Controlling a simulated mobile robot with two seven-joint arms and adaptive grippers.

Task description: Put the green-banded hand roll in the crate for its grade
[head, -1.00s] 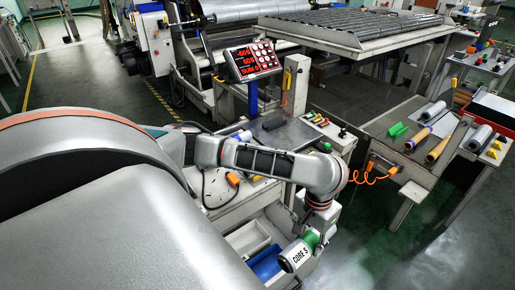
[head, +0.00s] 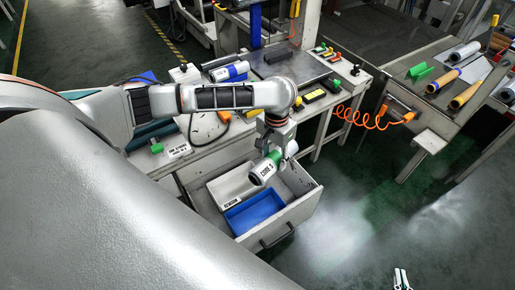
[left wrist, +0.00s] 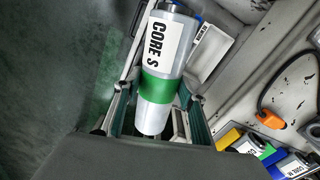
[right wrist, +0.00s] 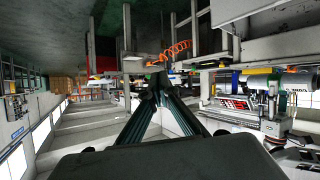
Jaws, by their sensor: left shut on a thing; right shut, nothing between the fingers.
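The green-banded hand roll (head: 263,171) is white, with a label reading CORE S. My left gripper (head: 274,150) is shut on it and holds it tilted above the open drawer (head: 302,208). In the left wrist view the roll (left wrist: 160,60) lies between the fingers, its green band at them. Below the roll in the head view, a white crate (head: 222,192) and a blue crate (head: 256,214) sit side by side in the drawer. The white crate's label seems to read REWORK. My right gripper (head: 402,278) is shut and empty over the floor at lower right; its fingertips meet in its wrist view (right wrist: 160,90).
A blue-banded roll (head: 230,72) lies on the bench behind the arm. An orange coiled hose (head: 362,115) hangs at the bench's right end. A side table (head: 415,92) with several rolls stands at the right. The floor right of the drawer is clear.

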